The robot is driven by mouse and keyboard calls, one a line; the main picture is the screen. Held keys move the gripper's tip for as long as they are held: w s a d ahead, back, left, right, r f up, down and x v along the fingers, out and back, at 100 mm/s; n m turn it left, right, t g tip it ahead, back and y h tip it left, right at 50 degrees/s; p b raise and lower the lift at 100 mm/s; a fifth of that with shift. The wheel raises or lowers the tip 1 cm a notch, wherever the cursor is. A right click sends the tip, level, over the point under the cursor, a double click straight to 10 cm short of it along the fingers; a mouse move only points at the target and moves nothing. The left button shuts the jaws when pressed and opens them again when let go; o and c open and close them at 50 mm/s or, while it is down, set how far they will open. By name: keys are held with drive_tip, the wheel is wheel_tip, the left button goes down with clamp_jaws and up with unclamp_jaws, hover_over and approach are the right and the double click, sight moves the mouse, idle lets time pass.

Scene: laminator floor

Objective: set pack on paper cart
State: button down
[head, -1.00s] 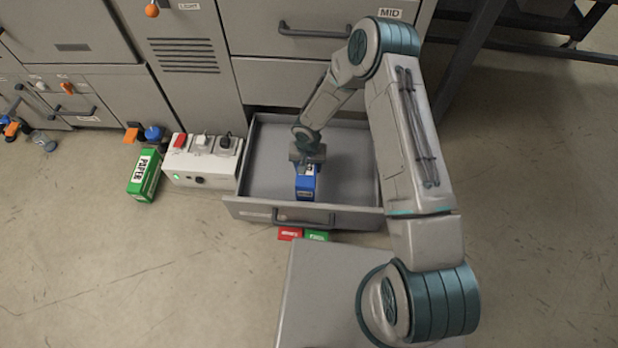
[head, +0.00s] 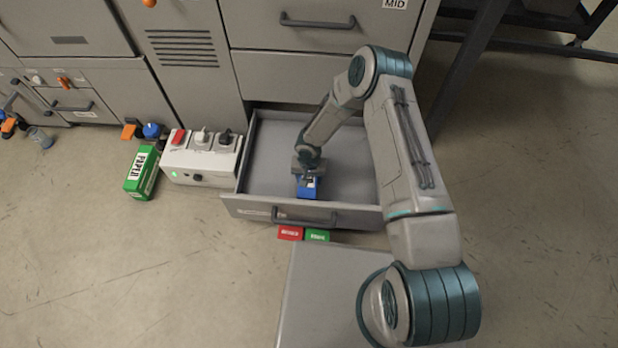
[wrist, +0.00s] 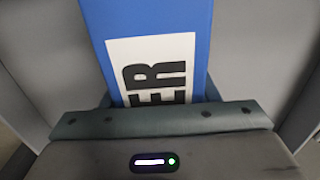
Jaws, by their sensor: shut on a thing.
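A blue pack (head: 307,188) with a white label is inside the open grey drawer (head: 350,212). My gripper (head: 309,175) is shut on the pack near the drawer's front wall. In the wrist view the blue pack (wrist: 212,20) runs away from the jaws, and its label shows large black letters ending in "ER". I cannot tell whether the pack touches the drawer floor. No paper cart can be made out for sure.
A green pack labelled PAPER (head: 142,172) lies on the floor at left, beside a white switch box (head: 200,160). Red (head: 290,233) and green (head: 317,235) labelled blocks lie below the drawer front. Open floor lies to the left and right.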

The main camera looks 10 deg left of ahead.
drive_tip(key=shift+f, duration=0.1)
drive_tip(key=c, duration=0.5)
unclamp_jaws()
